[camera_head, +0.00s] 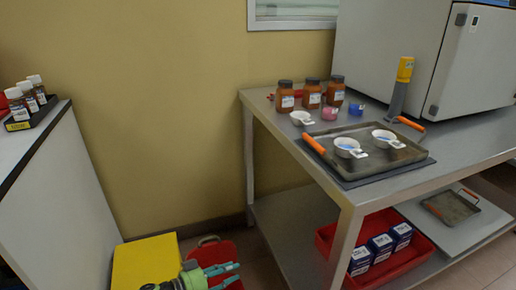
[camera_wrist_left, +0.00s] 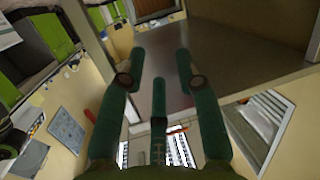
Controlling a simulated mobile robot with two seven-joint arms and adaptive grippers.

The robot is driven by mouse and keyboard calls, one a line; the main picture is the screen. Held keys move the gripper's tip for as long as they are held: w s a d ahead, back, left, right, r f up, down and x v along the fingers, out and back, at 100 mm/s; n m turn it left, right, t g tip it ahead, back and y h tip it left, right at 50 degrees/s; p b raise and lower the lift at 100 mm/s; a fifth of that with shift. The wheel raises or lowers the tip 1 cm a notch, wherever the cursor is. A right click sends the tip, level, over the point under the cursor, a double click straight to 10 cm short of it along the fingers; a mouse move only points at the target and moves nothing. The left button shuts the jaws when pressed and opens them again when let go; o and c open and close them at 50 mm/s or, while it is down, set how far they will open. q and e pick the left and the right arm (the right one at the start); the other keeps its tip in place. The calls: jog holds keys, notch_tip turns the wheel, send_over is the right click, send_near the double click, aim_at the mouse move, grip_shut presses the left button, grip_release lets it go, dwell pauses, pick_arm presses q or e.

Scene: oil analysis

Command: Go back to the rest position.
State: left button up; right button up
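My left gripper (camera_head: 232,274) shows at the bottom of the head view, low and left of the steel table. Its teal fingers point right, in front of a red object on the floor. In the left wrist view my left gripper (camera_wrist_left: 161,62) has its green fingers spread apart, with nothing between them. My right gripper is in neither view.
A steel table (camera_head: 462,149) holds a tray (camera_head: 363,166) with orange handles, white dishes and brown jars. A red bin (camera_head: 408,257) with boxes sits on its lower shelf. A yellow box (camera_head: 146,262) and red object (camera_head: 213,252) stand between table and left counter (camera_head: 58,205).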

pick_arm(q)
jog(key=s+a+f+n+t+y, duration=0.1)
jog(key=s+a+f+n+y, duration=0.55)
jog(key=s+f+y, duration=0.4)
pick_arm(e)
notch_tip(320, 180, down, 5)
pick_arm(q)
jog(key=s+a+g+y+p, duration=0.1)
jog(key=s+a+g+p, duration=0.1)
jog(key=s+p, duration=0.6)
jog(key=s+a+f+g+p, duration=0.1)
jog(key=s+a+g+p, duration=0.2)
jog(key=s+p, duration=0.5)
jog(key=s+a+f+g+y+p, duration=0.1)
jog(key=s+p, duration=0.7)
jog(key=s, duration=1.4)
jog(key=a+g, duration=0.1)
jog(key=g, duration=0.1)
jog(key=shift+a+g+y, duration=0.2)
jog(key=shift+g+y, duration=0.1)
jog(key=shift+y, duration=0.05)
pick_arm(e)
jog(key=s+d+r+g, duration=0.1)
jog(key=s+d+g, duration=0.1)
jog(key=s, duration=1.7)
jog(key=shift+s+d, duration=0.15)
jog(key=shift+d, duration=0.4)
pick_arm(q)
jog(key=shift+f, duration=0.1)
